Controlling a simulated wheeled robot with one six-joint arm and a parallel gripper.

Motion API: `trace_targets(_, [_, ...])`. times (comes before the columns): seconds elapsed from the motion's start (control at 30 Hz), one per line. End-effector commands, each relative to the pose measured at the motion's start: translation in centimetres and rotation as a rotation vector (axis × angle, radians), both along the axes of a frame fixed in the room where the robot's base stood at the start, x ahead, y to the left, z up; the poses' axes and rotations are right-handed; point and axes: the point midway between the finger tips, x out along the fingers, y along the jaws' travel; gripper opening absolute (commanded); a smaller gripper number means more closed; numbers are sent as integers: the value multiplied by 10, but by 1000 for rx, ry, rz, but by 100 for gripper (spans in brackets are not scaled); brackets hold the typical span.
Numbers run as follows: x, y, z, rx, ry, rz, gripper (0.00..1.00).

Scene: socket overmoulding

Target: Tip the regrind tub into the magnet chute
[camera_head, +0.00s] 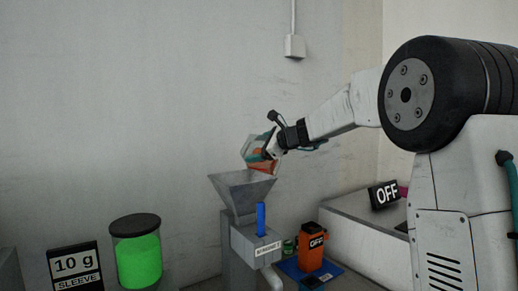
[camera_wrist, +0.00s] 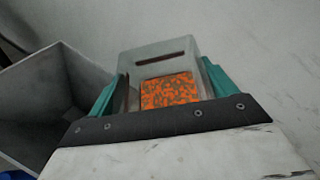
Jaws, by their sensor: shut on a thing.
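The regrind tub (camera_head: 253,146) is a clear container with orange bits in it, held tilted above the magnet chute. In the wrist view the tub (camera_wrist: 160,61) sits between the teal fingers of my gripper (camera_wrist: 163,92), with mottled orange regrind (camera_wrist: 170,91) inside. My gripper (camera_head: 272,146) is shut on the tub. The magnet chute (camera_head: 243,186) is a grey metal hopper below it, and its open mouth (camera_wrist: 45,95) shows at the left in the wrist view. I cannot tell whether any regrind has fallen into the chute.
A blue handle (camera_head: 261,218) stands on the chute's grey housing (camera_head: 255,243). A green-filled jar (camera_head: 137,255) with a dark lid and a "10 g SLEEVE" sign (camera_head: 75,265) stand left. Another "OFF" sign (camera_head: 385,195) stands farther right.

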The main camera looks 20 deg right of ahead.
Motion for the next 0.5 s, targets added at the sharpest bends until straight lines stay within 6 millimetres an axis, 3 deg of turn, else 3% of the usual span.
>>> trace_targets(0.03, [-3,11,-14,-27,-5,19,25])
trace_targets(0.07, [-4,12,-14,-50,-26,19,25])
trace_targets(0.13, [-8,16,-11,-92,-63,18,26])
trace_targets(0.17, [-9,17,-11,-111,-79,18,18])
trace_targets(0.23, [-13,22,-8,-154,-118,17,18])
trace_targets(0.27, [-15,24,-7,-166,-130,17,13])
trace_targets(0.5, [-28,36,-1,-288,-240,12,13])
